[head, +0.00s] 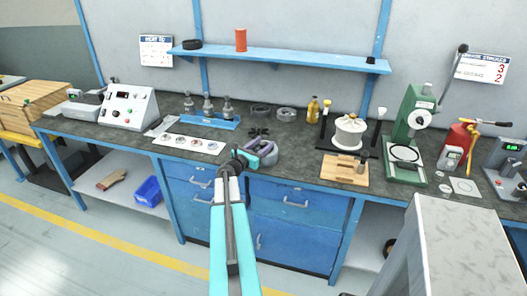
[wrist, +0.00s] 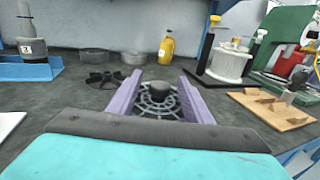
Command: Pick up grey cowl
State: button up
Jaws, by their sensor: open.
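My gripper (head: 260,149) is over the front edge of the bench. In the wrist view its two purple fingers (wrist: 161,77) stand apart. A round grey part with an open grille and a dark central knob (wrist: 158,101) shows between the fingers. It looks like the grey cowl, lying on the bench, though I cannot tell whether the fingers touch it. In the head view my gripper largely hides it. Two grey ring-shaped parts (head: 262,110) (head: 286,114) lie farther back on the bench and also show in the wrist view (wrist: 94,60) (wrist: 134,57).
A black fan wheel (wrist: 106,80) lies just beyond my gripper to the left. A white sheet with small parts (head: 188,144) lies left. A yellow bottle (head: 312,108) stands behind.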

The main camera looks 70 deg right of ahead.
grip_shut()
jog(key=shift+r, duration=0.1)
jog(key=shift+r, duration=0.6)
jog(key=shift+s+a+r+b, duration=0.1)
jog(key=shift+a+r+b, duration=0.15)
jog(key=shift+r, duration=0.3)
jog(key=shift+s+a+r+b, duration=0.1)
jog(key=shift+r+b, duration=0.25)
jog(key=shift+r, duration=0.2)
jog(key=s+a+r, duration=0.1)
jog(key=s+a, duration=0.3)
jog(key=a, duration=0.8)
jog(key=shift+s+a+r, duration=0.15)
jog(key=shift+r, duration=0.15)
jog(key=shift+p, duration=0.4)
